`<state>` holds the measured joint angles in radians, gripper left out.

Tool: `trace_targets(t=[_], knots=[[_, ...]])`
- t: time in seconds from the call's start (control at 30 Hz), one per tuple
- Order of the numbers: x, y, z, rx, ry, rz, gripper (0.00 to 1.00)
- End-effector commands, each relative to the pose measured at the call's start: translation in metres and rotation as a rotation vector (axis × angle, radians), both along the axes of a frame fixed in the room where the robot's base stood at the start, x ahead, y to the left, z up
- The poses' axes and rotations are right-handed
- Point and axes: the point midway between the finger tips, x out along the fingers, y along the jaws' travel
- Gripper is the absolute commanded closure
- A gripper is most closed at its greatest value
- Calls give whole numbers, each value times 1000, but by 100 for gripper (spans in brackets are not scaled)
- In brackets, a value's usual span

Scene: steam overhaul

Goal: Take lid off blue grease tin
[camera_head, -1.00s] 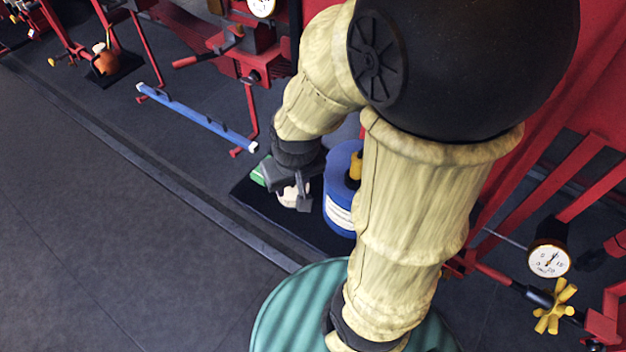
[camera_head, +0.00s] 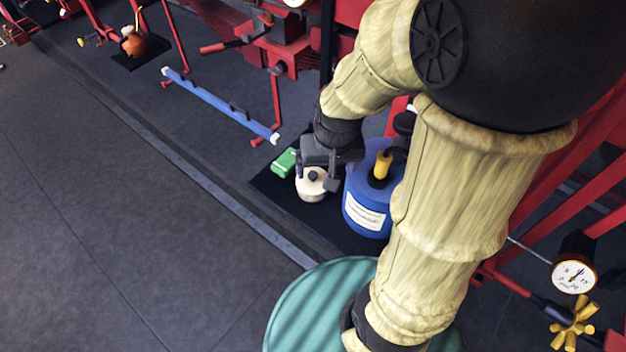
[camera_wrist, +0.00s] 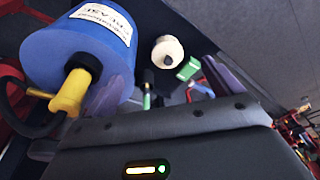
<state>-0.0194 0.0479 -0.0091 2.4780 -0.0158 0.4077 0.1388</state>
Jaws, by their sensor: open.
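The blue grease tin (camera_head: 368,212) stands upright on the black mat, with a white label; the wrist view shows its "GREASE" label (camera_wrist: 103,20). A yellow handle-like part (camera_head: 383,163) rises from a dark spot on its top, and it shows large in the wrist view (camera_wrist: 73,92). Left of the tin sits a small cream round pot or lid (camera_head: 312,190) with a dark knob; it is also in the wrist view (camera_wrist: 168,50). My gripper (camera_head: 318,180) is open, with its fingers over the cream piece beside the tin. I cannot tell if they touch it.
A green block (camera_head: 285,163) lies on the black mat (camera_head: 290,205) behind the cream piece. A green round top (camera_head: 300,300) is in front. Open floor lies left.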

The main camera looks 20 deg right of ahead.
Motion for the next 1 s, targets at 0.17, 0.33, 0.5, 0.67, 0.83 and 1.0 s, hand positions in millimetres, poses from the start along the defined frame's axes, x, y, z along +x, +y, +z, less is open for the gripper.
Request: trace_targets(t=[0.17, 0.33, 0.5, 0.67, 0.83, 1.0], knots=[[48, 6, -14, 23, 45, -234, 0], [89, 12, -23, 24, 78, -482, 0], [108, 15, -26, 20, 87, -618, 0], [110, 15, -25, 19, 89, -636, 0], [110, 15, -25, 20, 89, -634, 0], [110, 13, -36, 18, 91, -634, 0]])
